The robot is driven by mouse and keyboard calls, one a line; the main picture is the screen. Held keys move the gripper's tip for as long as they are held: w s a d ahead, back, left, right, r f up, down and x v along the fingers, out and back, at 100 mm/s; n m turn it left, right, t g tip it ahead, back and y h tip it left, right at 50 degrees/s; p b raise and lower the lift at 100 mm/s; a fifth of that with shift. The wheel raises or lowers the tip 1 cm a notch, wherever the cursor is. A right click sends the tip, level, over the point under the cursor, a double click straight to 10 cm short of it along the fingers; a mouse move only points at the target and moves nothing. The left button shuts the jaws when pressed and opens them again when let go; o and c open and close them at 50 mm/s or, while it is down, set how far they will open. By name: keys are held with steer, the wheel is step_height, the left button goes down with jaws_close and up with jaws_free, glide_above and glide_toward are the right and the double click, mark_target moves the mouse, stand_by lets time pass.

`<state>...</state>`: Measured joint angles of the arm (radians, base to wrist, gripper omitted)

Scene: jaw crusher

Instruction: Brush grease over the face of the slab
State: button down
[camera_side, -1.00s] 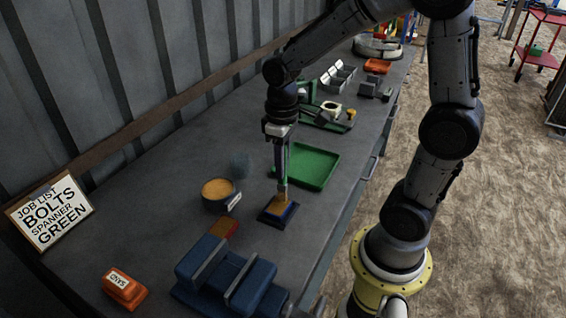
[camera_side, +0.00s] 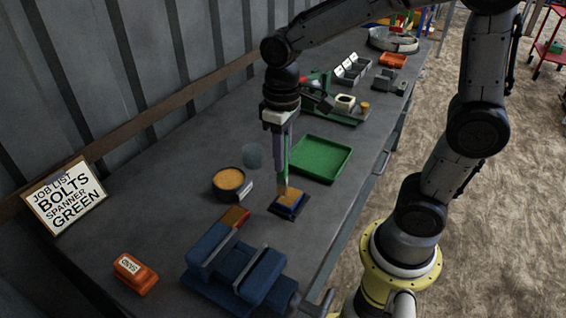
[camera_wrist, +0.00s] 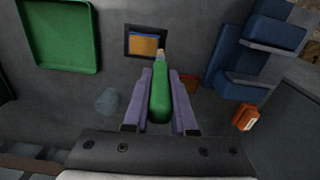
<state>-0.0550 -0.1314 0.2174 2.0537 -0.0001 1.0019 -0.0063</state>
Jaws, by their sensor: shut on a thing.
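The slab (camera_side: 289,200) is a blue block in a dark square holder on the bench. Orange-yellow grease covers much of its face, with blue still showing along part of it. In the wrist view the slab (camera_wrist: 145,44) lies just beyond the brush tip. My gripper (camera_side: 281,160) is shut on the green handle of a brush (camera_wrist: 160,98), which points down with its pale bristles at the slab's edge. I cannot tell whether the bristles touch. A round grease pot (camera_side: 229,179) with orange-yellow contents stands left of the slab.
A green tray (camera_side: 320,158) lies behind the slab. A blue vise-like block (camera_side: 235,272) and an orange SAND box (camera_side: 135,273) stand in front, with a red-brown block (camera_side: 235,217) beside the pot. A grey-blue lump (camera_side: 252,155) sits behind the pot.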

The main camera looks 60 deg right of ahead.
mark_target(282, 177)
steer(key=shift+r, duration=2)
steer(key=shift+f, duration=0.1)
steer(key=shift+f, duration=3.4)
steer(key=shift+d+f, duration=0.15)
steer(key=shift+f, duration=0.4)
steer(key=shift+a+r, duration=0.1)
steer(key=shift+a, duration=0.15)
steer(key=shift+d+r, duration=0.1)
steer(key=shift+r, duration=3.85)
